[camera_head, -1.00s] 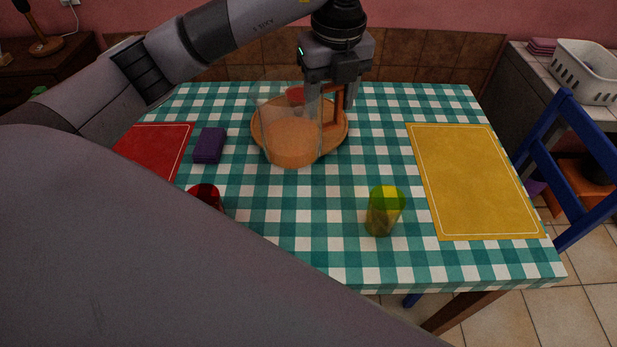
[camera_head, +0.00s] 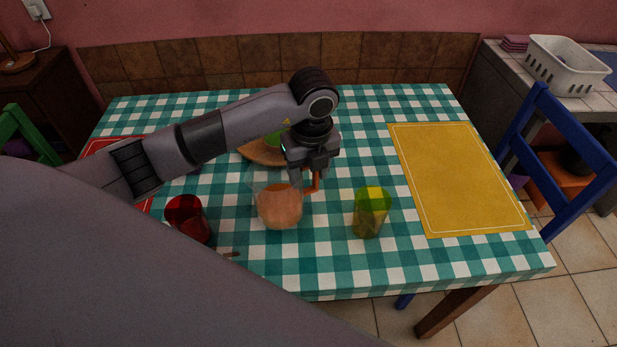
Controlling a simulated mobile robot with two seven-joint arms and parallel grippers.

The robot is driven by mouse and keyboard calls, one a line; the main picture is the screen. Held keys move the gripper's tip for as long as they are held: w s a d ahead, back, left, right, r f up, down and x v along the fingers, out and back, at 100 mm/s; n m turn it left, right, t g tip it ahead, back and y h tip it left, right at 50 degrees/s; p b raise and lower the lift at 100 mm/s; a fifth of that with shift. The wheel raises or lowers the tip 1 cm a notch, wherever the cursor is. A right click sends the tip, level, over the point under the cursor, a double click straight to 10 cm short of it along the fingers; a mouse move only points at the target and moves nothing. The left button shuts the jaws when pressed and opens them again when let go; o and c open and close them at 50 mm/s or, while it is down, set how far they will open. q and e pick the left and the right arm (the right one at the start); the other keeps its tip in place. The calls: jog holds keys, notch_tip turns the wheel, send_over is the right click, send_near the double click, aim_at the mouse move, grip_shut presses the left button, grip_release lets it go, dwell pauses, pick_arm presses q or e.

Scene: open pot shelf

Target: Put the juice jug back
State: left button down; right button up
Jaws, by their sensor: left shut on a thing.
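The juice jug (camera_head: 279,207) is clear with orange juice in its lower part and an orange-brown handle on its right side. My left gripper (camera_head: 314,172) comes down from above and is shut on the handle. The jug is upright between the red cup (camera_head: 187,220) and the yellow-green glass (camera_head: 371,213), touching neither. I cannot tell whether its base touches the cloth. The round wooden board (camera_head: 262,153) lies behind the jug, partly hidden by my left arm and gripper. My right gripper is not in view.
A checked tablecloth (camera_head: 345,270) covers the table. A yellow placemat (camera_head: 460,180) lies at the right, and a red placemat (camera_head: 115,142) at the left is mostly hidden by my arm. A green thing (camera_head: 273,139) shows over the board. A blue chair (camera_head: 560,150) stands at the right.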

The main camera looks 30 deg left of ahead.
pick_arm(q)
jog(key=shift+f, duration=1.2)
jog(key=shift+f, duration=0.2)
jog(key=shift+c, duration=2.1)
grip_release()
jog(key=shift+r, duration=0.15)
notch_tip(320, 180, up, 12)
jog(key=shift+s+d, duration=0.35)
jog(key=shift+d, duration=0.1)
